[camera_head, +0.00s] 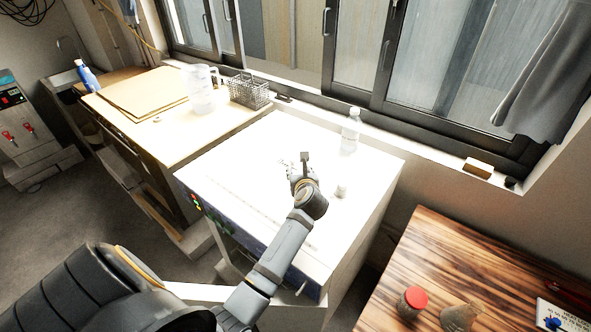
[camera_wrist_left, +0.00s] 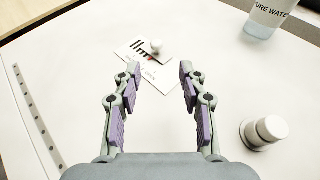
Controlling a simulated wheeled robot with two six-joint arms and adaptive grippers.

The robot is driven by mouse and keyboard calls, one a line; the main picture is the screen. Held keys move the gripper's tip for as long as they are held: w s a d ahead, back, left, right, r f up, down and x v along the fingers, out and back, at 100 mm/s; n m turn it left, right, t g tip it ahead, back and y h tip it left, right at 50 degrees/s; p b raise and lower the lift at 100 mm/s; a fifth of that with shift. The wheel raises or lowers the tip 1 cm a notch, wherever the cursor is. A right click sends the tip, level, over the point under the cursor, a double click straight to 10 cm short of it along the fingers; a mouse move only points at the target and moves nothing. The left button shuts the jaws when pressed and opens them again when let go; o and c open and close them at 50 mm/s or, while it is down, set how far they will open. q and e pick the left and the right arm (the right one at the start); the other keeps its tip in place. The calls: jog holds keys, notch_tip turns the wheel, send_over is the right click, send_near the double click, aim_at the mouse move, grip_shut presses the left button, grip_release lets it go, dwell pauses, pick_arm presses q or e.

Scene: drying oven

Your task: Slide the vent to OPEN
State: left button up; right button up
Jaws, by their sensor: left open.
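The vent is a small plate (camera_wrist_left: 135,60) on the white oven top, with black slots, a printed label and a round white knob (camera_wrist_left: 156,46). It lies ahead of my left gripper in the left wrist view. My left gripper (camera_wrist_left: 178,72) is open and empty, its fingertips pointing toward the plate and short of the knob in that picture. In the head view my left gripper (camera_head: 302,166) is over the bright top of the oven (camera_head: 240,180); the vent's details cannot be made out there. I cannot tell the slider's exact setting. My right gripper is not in view.
A white capped cylinder (camera_wrist_left: 264,131) stands on the oven top, right of my left gripper. A clear water bottle (camera_head: 351,130) stands near the window. A wire basket (camera_head: 249,92) and jug (camera_head: 200,90) are on the left bench; a red-lidded jar (camera_head: 412,302) is on the wooden table.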

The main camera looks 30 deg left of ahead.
aim_at(293, 160)
pick_arm(q)
jog(key=a, duration=0.1)
jog(key=a+f, duration=0.1)
jog(key=w+a, duration=0.1)
jog(key=shift+a+f, duration=0.15)
jog(key=shift+f, duration=0.2)
jog(key=w, duration=0.2)
jog(key=w+p, duration=0.1)
jog(key=shift+w+a+f, duration=0.15)
jog(key=shift+a+f, duration=0.1)
jog(key=x, duration=0.5)
jog(key=shift+s+a+f, duration=0.2)
jog(key=shift+s+f, duration=0.05)
jog(key=shift+s, duration=0.1)
jog(key=shift+w+a, duration=0.15)
jog(key=shift+w, duration=0.05)
jog(key=shift+d, duration=0.25)
jog(key=shift+a, duration=0.15)
jog(key=c, duration=0.9)
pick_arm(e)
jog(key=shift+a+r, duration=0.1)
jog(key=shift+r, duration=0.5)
